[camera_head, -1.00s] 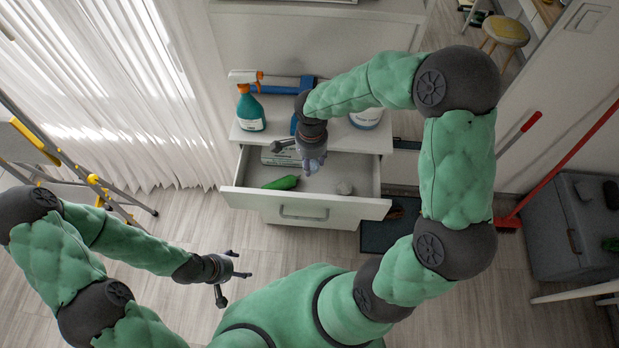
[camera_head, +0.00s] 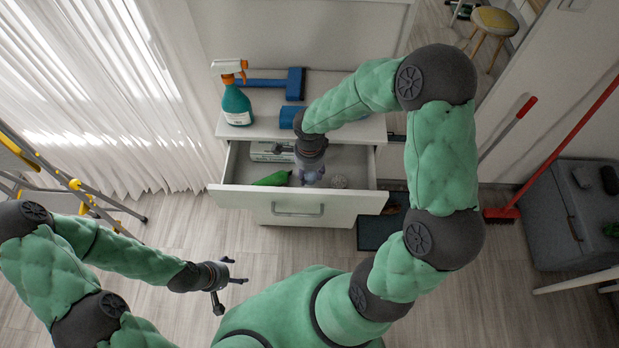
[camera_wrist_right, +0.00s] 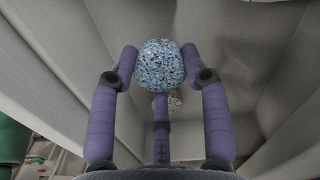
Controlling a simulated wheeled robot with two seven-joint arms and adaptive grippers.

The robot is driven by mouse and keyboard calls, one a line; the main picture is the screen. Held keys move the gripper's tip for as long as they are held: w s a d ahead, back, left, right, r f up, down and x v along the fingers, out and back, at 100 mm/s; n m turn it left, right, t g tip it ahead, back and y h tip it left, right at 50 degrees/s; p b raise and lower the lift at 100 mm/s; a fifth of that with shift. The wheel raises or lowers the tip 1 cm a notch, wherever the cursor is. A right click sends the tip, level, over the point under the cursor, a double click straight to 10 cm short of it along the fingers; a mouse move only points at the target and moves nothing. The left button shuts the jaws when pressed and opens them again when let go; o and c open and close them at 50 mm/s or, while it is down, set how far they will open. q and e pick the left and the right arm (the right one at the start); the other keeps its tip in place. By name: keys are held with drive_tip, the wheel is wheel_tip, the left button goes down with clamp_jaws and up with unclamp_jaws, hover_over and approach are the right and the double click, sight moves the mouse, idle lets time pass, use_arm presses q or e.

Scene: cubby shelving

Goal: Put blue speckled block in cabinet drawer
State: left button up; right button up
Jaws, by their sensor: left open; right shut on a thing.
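The blue speckled block (camera_wrist_right: 160,64) is a rounded piece between the fingers of my right gripper (camera_wrist_right: 160,75) in the right wrist view. That gripper is shut on it. In the head view my right gripper (camera_head: 310,178) points down into the open cabinet drawer (camera_head: 298,200); the block itself is hard to make out there. Drawer walls surround the block in the wrist view, and I cannot tell whether it touches the drawer floor. My left gripper (camera_head: 232,285) is open and empty, low in front of the cabinet.
The drawer holds a green object (camera_head: 271,178), a pale box (camera_head: 268,150) and a small grey speckled item (camera_head: 338,181). A spray bottle (camera_head: 237,100) and a blue-headed tool (camera_head: 294,84) are on the cabinet top. A stepladder (camera_head: 75,185) stands left.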

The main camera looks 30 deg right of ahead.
sight(310, 174)
wheel_tip(310, 174, down, 3)
drive_tip(key=shift+r+b, duration=0.1)
drive_tip(key=shift+b, duration=0.35)
drive_tip(key=o, duration=1.2)
drive_tip(key=shift+r, duration=0.1)
wheel_tip(310, 174, up, 12)
drive_tip(key=p, duration=0.4)
drive_tip(key=shift+p, duration=0.35)
